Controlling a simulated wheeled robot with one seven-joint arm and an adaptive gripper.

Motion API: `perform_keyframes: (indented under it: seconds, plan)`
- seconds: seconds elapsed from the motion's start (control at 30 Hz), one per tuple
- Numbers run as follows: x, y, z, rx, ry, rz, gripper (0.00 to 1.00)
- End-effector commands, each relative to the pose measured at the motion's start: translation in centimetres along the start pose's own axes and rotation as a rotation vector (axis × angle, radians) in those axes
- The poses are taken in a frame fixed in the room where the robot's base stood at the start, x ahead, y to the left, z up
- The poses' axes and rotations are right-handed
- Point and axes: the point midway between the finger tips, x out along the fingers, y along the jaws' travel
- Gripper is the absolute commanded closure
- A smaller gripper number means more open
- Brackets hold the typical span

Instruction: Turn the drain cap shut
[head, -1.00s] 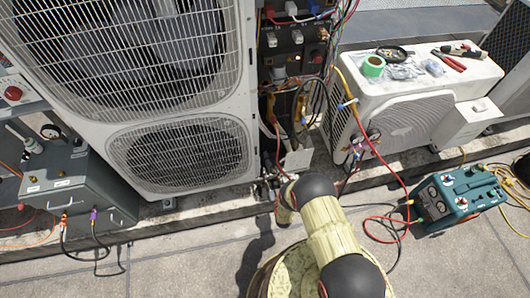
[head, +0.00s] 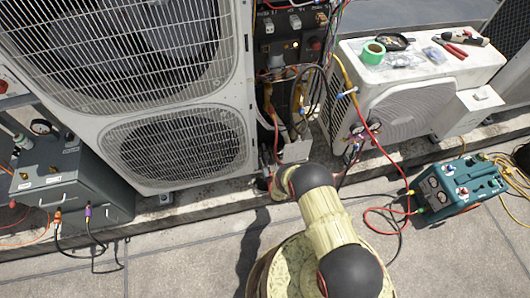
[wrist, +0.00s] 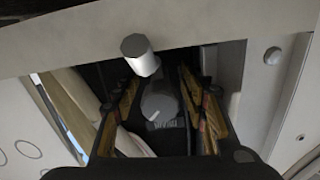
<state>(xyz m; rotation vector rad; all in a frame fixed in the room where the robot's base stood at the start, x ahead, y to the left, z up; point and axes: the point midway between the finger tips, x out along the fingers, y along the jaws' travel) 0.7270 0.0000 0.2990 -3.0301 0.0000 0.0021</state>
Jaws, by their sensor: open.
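In the wrist view, a grey round cap (wrist: 159,101) on a dark fitting shows between my fingers, beyond the fingertips' near ends. I take it for the drain cap, but I cannot be sure. A pale grey cylinder (wrist: 140,54) stands just above it in the picture. My gripper (wrist: 158,118) is open, one finger on each side of the grey cap. I cannot tell whether either finger touches it. In the head view my arm covers the gripper and the cap, low by the large condenser's (head: 250,100) right-hand corner.
A pale frame edge (wrist: 230,28) crosses above the fingers, and a panel flanks them at right. Hoses and wires hang in the open bay (head: 290,90). A smaller condenser (head: 400,105) with tools on top and a teal machine (head: 458,188) stand at right.

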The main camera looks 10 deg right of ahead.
Motion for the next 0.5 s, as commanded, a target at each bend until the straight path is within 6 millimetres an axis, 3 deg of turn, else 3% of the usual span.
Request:
perform_keyframes:
  seconds: [0.17,0.5]
  plan:
    - [0.02,-0.01,-0.06,0.000,0.001,0.000,0.57]
    - [0.00,-0.01,-0.05,0.000,0.001,0.000,0.77]
